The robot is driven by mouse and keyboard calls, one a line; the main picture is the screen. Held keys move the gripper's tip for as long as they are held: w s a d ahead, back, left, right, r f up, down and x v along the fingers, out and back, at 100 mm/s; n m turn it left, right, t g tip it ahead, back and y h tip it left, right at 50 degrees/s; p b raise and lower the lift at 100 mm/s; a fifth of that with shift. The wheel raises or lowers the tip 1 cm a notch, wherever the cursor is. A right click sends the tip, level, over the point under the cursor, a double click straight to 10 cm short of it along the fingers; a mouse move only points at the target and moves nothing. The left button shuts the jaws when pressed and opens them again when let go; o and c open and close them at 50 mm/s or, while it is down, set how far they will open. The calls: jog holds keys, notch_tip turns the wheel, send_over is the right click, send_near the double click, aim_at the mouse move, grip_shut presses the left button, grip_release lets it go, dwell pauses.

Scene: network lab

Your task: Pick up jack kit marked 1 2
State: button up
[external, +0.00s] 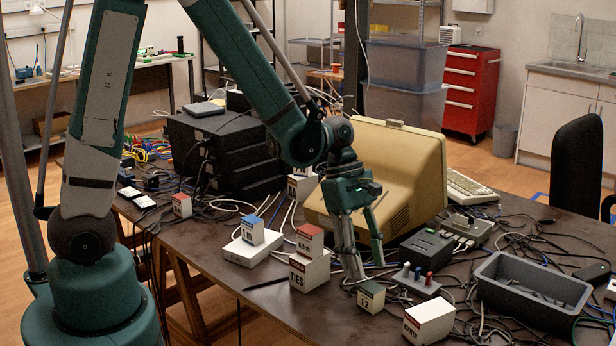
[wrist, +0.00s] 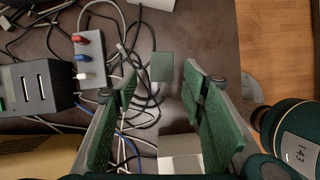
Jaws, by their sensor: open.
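The jack kit marked 1 2 (external: 371,297) is a small box with a dark green top, a pale front and a dark label band. It stands upright near the table's front edge. In the wrist view its plain green top (wrist: 162,67) shows ahead, lined up with the gap between my fingers. My gripper (external: 367,271) points down close to the kit, its fingertips by the top edge. It also shows in the wrist view (wrist: 160,80), open and empty, with green pads apart. I cannot tell whether the tips reach below the kit's top.
A white TIES box (external: 309,272) with a red-topped box (external: 310,240) on it stands left. A switch block (external: 416,281) is close on the right. A white box (external: 428,322) stands front right, before a grey bin (external: 500,318). Cables lie around.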

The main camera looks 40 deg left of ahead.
aim_at(370, 286)
jog(key=shift+b+x, duration=0.3)
jog(key=shift+x, duration=1)
jog(key=shift+f, duration=0.1)
jog(key=shift+b+x, duration=0.85)
jog(key=shift+x, duration=1.7)
jog(key=shift+s+a, duration=0.1)
jog(key=c, duration=1)
jog(key=shift+r+p, duration=1.3)
jog(key=shift+r, duration=3.75)
